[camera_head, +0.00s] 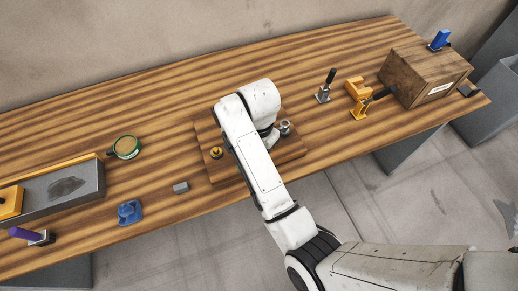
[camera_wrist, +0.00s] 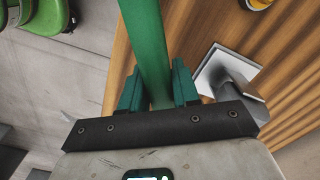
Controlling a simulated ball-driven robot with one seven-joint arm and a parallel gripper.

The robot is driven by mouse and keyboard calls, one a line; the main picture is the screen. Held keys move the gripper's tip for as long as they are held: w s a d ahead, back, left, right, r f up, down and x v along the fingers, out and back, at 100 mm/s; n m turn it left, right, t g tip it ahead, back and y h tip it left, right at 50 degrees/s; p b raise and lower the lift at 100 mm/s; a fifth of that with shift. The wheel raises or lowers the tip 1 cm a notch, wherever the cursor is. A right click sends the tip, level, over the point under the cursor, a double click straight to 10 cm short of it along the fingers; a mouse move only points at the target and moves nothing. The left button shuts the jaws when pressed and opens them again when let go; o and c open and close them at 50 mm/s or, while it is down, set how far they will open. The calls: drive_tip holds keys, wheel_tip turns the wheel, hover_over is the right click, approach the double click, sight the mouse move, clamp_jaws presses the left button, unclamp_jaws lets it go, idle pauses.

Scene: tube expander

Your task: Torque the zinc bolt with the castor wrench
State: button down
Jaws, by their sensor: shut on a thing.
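My gripper (camera_wrist: 158,84) has teal-green fingers shut on a long green bar, which I take for the castor wrench (camera_wrist: 144,35). The bar runs out of the top of the wrist view, so its far end is hidden. A grey metal post on a square plate, seemingly the zinc bolt (camera_wrist: 232,78), stands right of the fingers, apart from them. In the head view a silvery bolt (camera_head: 284,127) shows beside my arm on a wooden board (camera_head: 234,170). My arm hides the gripper and wrench there.
A brass bolt (camera_head: 216,152) sits on the board's left part. A grey block (camera_head: 181,187), blue piece (camera_head: 129,212) and green ring (camera_head: 126,147) lie left. An orange clamp (camera_head: 358,97), black-handled tool (camera_head: 326,85) and wooden crate (camera_head: 427,72) stand right. The table's back middle is clear.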

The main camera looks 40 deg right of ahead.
drive_tip(key=shift+r, duration=1.8)
drive_tip(key=shift+w+d+r, duration=0.1)
drive_tip(key=shift+w+r, duration=0.15)
drive_tip(key=shift+r, duration=0.2)
drive_tip(key=shift+w+d+r, duration=0.1)
drive_tip(key=shift+w+r, duration=0.1)
drive_tip(key=shift+r, duration=0.4)
drive_tip(key=shift+s+a+r, duration=0.1)
drive_tip(key=shift+s+a, duration=0.2)
drive_tip(key=shift+s, duration=0.05)
drive_tip(key=shift+d+r, duration=0.1)
drive_tip(key=shift+r, duration=1)
drive_tip(key=shift+s, duration=0.1)
